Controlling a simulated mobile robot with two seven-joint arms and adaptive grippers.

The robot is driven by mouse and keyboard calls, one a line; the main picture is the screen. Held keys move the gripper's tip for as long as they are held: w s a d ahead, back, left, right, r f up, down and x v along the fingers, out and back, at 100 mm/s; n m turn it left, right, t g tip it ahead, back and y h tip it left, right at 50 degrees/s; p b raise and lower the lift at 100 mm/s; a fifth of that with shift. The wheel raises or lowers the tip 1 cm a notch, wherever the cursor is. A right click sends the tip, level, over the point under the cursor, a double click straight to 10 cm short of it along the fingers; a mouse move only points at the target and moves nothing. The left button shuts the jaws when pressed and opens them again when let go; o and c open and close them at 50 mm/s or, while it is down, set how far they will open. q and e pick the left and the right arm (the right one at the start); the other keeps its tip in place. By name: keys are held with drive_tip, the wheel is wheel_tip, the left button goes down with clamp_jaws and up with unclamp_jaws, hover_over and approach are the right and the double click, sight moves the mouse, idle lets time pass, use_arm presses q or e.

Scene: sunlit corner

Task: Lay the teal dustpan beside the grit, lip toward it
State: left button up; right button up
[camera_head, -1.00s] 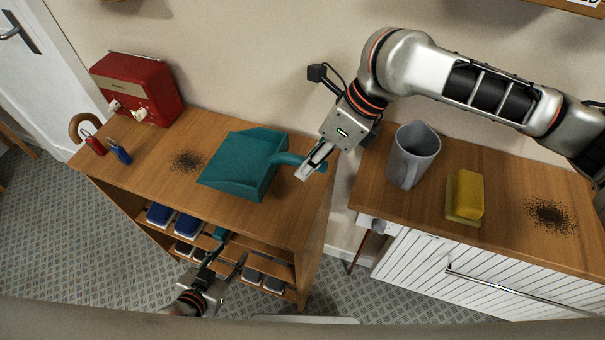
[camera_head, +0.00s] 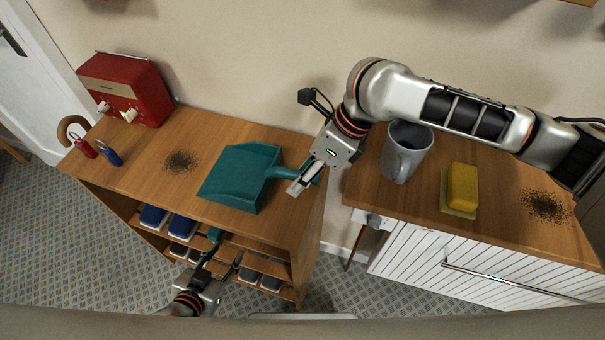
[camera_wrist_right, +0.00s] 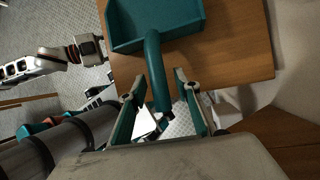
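The teal dustpan (camera_head: 240,180) lies on the left wooden cabinet top, its open lip facing left toward a dark patch of grit (camera_head: 181,161). A short strip of bare wood separates them. Its handle points right, to my right gripper (camera_head: 303,184). In the right wrist view the handle (camera_wrist_right: 156,75) runs between the two fingers (camera_wrist_right: 158,88), with a gap on each side; the gripper is open around it. My left gripper (camera_head: 222,256) is open and empty in front of the cabinet's shelves, below the top.
A gap separates the two cabinets.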

drive_tip(key=shift+r, duration=0.15)
drive_tip(key=p+v, duration=0.1)
drive_tip(key=v, duration=1.1)
idle(0.5)
